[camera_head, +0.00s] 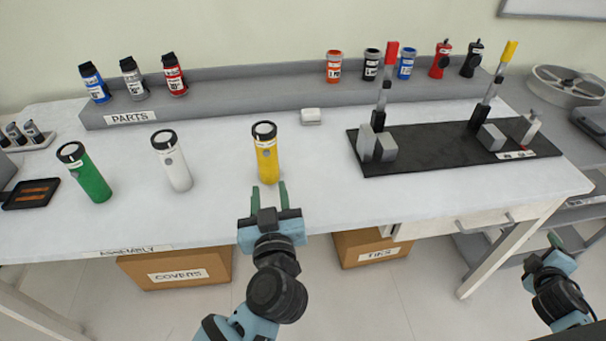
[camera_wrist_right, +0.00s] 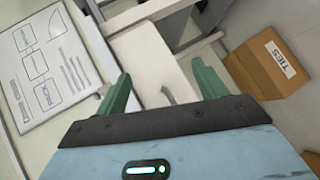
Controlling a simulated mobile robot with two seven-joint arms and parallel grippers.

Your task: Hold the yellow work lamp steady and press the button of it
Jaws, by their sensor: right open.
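The yellow work lamp (camera_head: 267,164) stands upright near the front edge of the table, with its round dark-rimmed head up and a small grey button (camera_head: 266,152) on its side facing me. My left gripper (camera_head: 270,188) is right in front of the lamp's base, its two green fingers apart and pointing at it. Nothing shows between the fingers; I cannot tell whether they touch the lamp. My right gripper (camera_head: 555,243) is far off at the lower right, beyond the table's front edge. In the right wrist view its fingers (camera_wrist_right: 161,77) are spread and empty.
A white lamp (camera_head: 174,166) and a green lamp (camera_head: 88,175) stand left of the yellow one. A black plate (camera_head: 440,158) with levers lies to the right. A grey parts shelf (camera_head: 225,98) runs along the back. Boxes of covers (camera_head: 190,288) and ties (camera_head: 365,262) sit below.

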